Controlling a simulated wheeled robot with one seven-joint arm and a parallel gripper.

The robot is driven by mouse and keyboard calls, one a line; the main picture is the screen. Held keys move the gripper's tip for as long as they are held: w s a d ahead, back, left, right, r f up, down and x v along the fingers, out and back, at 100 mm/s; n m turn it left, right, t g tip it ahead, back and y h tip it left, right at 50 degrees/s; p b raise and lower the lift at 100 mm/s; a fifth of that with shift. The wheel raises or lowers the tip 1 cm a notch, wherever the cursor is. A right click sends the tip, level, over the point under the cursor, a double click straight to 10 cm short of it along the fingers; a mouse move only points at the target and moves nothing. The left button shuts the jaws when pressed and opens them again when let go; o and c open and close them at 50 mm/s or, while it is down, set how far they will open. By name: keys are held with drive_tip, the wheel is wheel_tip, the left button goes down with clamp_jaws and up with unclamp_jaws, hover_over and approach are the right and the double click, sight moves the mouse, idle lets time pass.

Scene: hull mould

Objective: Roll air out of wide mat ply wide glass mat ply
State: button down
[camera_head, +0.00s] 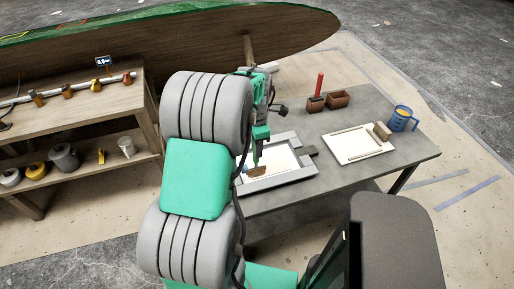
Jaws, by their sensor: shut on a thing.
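My gripper (258,166) points down over a grey-framed tray (297,176) on the grey table. It is shut on a small brown tool (257,172), whose lower end is at or just above the white sheet. I cannot tell whether it touches. The white mat ply (282,160) lies flat inside the frame. Its left part is hidden behind my arm. The held tool is too small to make out clearly.
A white board (350,151) with a tan block (382,131) lies to the right on the table (420,151). A wooden shelf (90,90) is at left, the hull (200,45) at back.

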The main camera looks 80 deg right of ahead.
drive_tip(key=shift+s+d, duration=3.65)
drive_tip(key=shift+s, duration=2.4)
drive_tip(key=w+p, duration=0.1)
drive_tip(key=w, duration=1.5)
drive_tip(key=shift+a, duration=0.2)
drive_tip(key=shift+w+f, duration=0.1)
